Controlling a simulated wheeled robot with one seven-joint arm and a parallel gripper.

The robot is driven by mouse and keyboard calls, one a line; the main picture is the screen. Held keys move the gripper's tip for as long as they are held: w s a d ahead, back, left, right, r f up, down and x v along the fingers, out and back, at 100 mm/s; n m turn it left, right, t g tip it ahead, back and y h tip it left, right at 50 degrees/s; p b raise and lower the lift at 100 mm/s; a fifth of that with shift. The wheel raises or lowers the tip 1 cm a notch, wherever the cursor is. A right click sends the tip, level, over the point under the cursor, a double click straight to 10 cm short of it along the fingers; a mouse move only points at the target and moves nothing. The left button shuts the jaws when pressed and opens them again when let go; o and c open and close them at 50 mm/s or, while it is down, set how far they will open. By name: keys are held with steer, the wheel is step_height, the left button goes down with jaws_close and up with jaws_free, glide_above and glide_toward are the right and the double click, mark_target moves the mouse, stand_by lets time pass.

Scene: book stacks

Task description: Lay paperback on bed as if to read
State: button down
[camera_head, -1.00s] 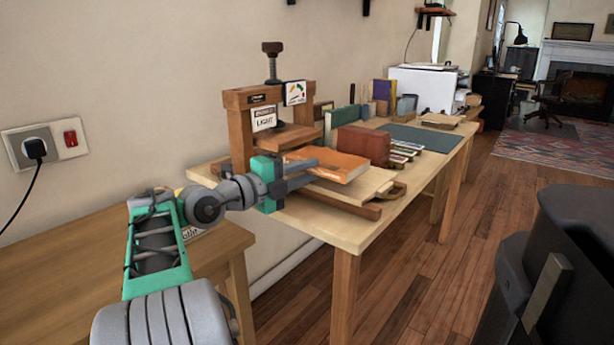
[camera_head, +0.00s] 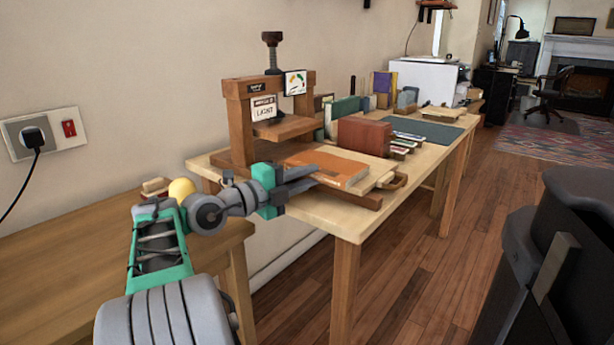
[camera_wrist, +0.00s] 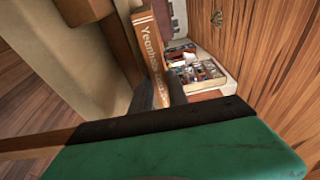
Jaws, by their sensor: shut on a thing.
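The orange paperback (camera_head: 345,172) lies roughly flat, cover up, over the pale wooden bed (camera_head: 377,186) of the press. Its orange spine with lettering shows in the wrist view (camera_wrist: 149,50). My gripper (camera_head: 312,174) is shut on the paperback's near left side. The book looks low over the bed, but I cannot tell whether it rests fully on it. The wooden press (camera_head: 240,135), with its dark screw and a "LIGHT" label, stands behind and left of the book. Its platen is raised above the back of the bed.
A reddish-brown block or book (camera_head: 364,137) stands just behind the paperback.

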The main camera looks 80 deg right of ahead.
steer(key=c, duration=1.2)
jaws_free()
steer(key=shift+f, duration=0.1)
